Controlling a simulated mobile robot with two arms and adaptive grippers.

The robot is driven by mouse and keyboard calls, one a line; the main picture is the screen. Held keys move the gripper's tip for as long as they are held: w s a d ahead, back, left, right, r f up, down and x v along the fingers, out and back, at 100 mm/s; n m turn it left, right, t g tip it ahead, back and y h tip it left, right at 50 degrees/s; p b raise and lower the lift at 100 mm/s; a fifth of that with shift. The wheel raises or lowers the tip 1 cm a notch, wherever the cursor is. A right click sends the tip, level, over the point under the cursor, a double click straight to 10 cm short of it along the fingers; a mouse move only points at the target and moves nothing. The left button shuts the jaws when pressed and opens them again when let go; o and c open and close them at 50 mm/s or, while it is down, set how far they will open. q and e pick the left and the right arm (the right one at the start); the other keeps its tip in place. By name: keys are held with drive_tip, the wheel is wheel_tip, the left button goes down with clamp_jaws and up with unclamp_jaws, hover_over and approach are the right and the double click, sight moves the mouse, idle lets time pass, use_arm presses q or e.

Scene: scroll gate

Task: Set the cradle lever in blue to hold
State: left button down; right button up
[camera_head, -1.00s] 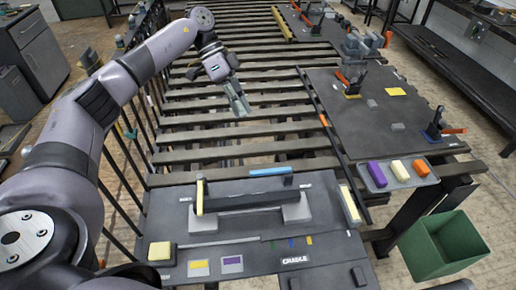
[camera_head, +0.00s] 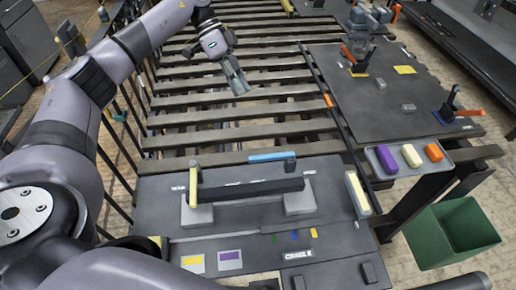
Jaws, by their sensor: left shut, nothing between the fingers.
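The cradle board (camera_head: 155,215) lies at the bottom centre, a dark panel with a printed name label at its front. Its blue lever (camera_head: 270,157) lies level along the back edge. It points left from a dark pivot post (camera_head: 290,166) at its right end. Small white labels beside both levers are too small to read. My left gripper (camera_head: 240,92) is shut and empty, over the slats beyond the board and apart from the blue lever.
A dark bar (camera_head: 250,190) on grey blocks crosses the cradle board. A tray (camera_head: 383,170) holds purple, cream and orange blocks. A green bin (camera_head: 450,232) is at lower right.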

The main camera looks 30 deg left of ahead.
sight(271, 157)
use_arm(q)
wheel_tip(271, 157, down, 5)
drive_tip(key=b, duration=0.4)
drive_tip(key=shift+w+f, duration=0.1)
drive_tip(key=shift+f, duration=0.1)
use_arm(e)
drive_tip(key=f, duration=0.3)
drive_tip(key=w+f, duration=0.1)
drive_tip(key=f, duration=0.1)
drive_tip(key=shift+f, duration=0.15)
drive_tip(key=shift+a, duration=0.2)
use_arm(q)
drive_tip(key=p+x, duration=0.1)
drive_tip(key=x, duration=0.9)
drive_tip(key=shift+p, duration=0.35)
drive_tip(key=s+d, duration=0.1)
drive_tip(key=s+d+p, duration=0.1)
drive_tip(key=s, duration=0.1)
drive_tip(key=shift+s+d, duration=0.15)
use_arm(e)
wheel_tip(271, 157, up, 3)
drive_tip(key=shift+d+r, duration=0.1)
drive_tip(key=shift+r, duration=0.1)
